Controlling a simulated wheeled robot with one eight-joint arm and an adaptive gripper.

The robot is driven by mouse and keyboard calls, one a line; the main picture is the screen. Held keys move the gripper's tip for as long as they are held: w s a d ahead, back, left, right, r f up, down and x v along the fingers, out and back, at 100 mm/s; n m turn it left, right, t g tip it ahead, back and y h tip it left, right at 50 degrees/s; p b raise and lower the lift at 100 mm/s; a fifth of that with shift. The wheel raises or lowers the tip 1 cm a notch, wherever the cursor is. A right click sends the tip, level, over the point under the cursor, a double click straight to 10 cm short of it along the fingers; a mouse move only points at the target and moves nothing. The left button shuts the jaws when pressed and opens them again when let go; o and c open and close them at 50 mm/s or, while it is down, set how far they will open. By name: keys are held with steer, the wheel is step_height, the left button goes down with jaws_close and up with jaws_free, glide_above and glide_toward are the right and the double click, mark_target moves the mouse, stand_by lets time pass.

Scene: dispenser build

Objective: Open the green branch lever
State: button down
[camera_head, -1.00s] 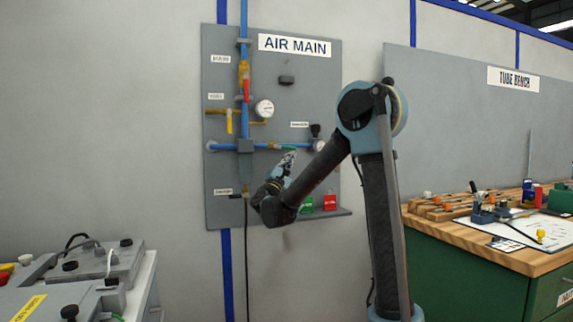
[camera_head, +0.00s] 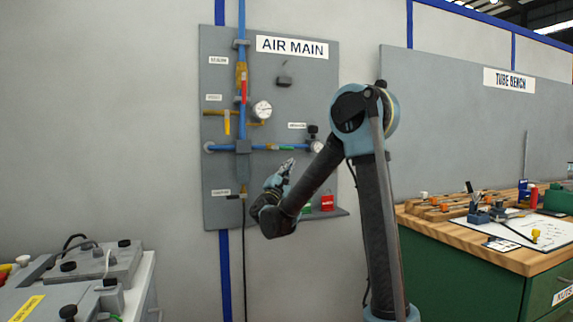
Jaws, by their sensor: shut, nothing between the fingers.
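The green lever (camera_head: 287,148) is a small green handle on the blue branch pipe (camera_head: 222,147) on the AIR MAIN panel. It lies roughly along the pipe, just right of a brass-coloured valve body (camera_head: 272,147). My gripper (camera_head: 289,164) is in front of the panel, just below the lever. Its fingers point up and to the right. It is shut and empty, and it looks apart from the lever by a small gap.
A red lever (camera_head: 243,88) and a yellow lever (camera_head: 227,124) sit on other pipes. A gauge (camera_head: 261,110) is above the branch. A shelf (camera_head: 332,212) below holds a red block (camera_head: 327,202). The tube bench (camera_head: 470,235) is at right.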

steer(key=s+f, duration=0.3)
steer(key=f, duration=0.2)
steer(key=shift+s+d+f, duration=0.25)
steer(key=shift+d+f, duration=0.1)
steer(key=shift+d, duration=0.1)
